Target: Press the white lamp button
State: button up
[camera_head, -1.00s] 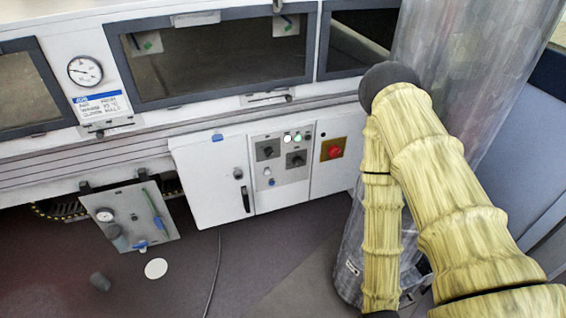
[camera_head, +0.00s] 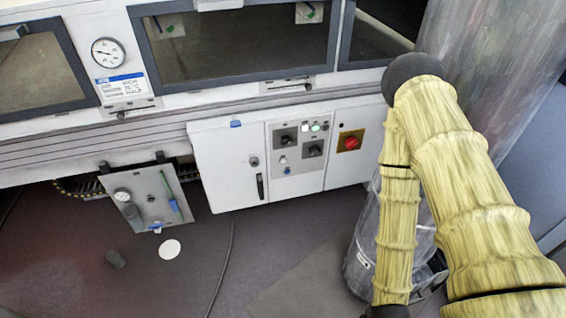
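The control panel (camera_head: 297,170) is a grey plate on the front of a white cabinet. Black rotary switches (camera_head: 286,138) and small round controls (camera_head: 283,159) are on the same plate. My arm, in a yellow ribbed sleeve, is on the right side of the view, apart from the panel in the picture. My gripper is not in view, so its opening and any contact are hidden.
A red knob on a yellow plate (camera_head: 350,142) is right of the panel. The cabinet door (camera_head: 224,165) is on its left. A grey plate with a gauge (camera_head: 148,197) hangs further left. A large translucent cylinder (camera_head: 470,70) stands behind my arm. Floor in front is mostly clear.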

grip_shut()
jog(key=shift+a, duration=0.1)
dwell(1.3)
